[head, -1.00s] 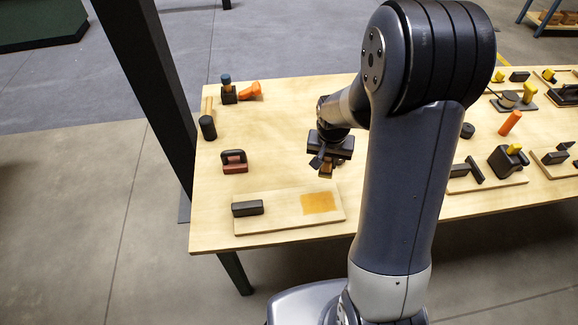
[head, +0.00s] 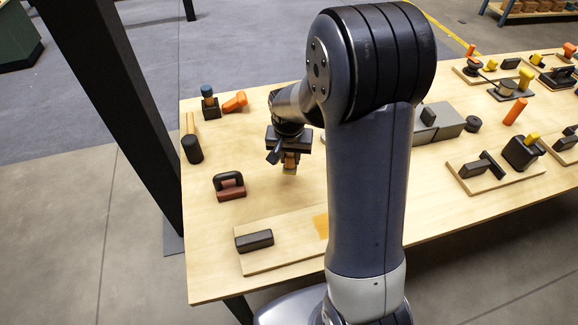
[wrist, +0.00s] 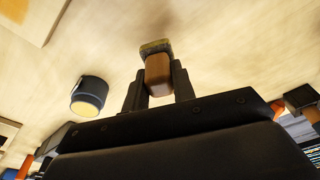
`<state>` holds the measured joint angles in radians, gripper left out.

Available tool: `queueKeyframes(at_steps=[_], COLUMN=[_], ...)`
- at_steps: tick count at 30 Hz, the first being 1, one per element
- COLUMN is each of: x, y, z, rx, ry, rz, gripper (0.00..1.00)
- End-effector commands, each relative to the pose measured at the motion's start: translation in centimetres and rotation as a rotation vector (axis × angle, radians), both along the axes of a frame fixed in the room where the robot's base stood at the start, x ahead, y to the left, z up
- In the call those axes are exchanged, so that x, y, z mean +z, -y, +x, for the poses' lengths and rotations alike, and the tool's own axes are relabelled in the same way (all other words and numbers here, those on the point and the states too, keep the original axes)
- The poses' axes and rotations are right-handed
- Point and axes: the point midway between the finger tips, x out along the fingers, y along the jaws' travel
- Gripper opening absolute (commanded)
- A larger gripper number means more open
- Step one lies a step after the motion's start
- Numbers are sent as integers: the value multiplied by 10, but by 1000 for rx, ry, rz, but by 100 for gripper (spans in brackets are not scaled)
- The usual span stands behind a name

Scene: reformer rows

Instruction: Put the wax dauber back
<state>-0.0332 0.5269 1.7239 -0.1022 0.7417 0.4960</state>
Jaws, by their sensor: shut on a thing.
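The wax dauber appears to be the brown wooden block (wrist: 158,75) with a dull yellowish pad at its end, in the wrist view. My gripper (wrist: 159,85) is shut on it, one finger on each side. In the head view my gripper (head: 290,152) holds the dauber (head: 290,163) over the bare tabletop, beyond the pale board (head: 285,262). Whether the pad touches the table cannot be told. The board bears a dark block (head: 254,240) and an orange patch (head: 321,226), which my arm partly hides.
A red block with a black handle (head: 229,187) stands left of my gripper. A black-headed mallet (head: 192,148), a blue-topped block (head: 209,103) and an orange piece (head: 235,101) lie farther back. Boards with tools fill the right side. A dark post (head: 125,110) rises at the left.

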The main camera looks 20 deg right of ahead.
Motion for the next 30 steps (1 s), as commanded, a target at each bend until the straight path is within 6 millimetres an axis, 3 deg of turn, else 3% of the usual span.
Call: queueKeyframes(at_steps=[9, 21, 22, 30], x=[-38, -44, -42, -42], y=[0, 0, 0, 0], z=[-1, 0, 0, 0], rx=[0, 0, 0, 0], ry=[-2, 0, 0, 0], rz=[0, 0, 0, 0], gripper=[2, 2, 27, 47])
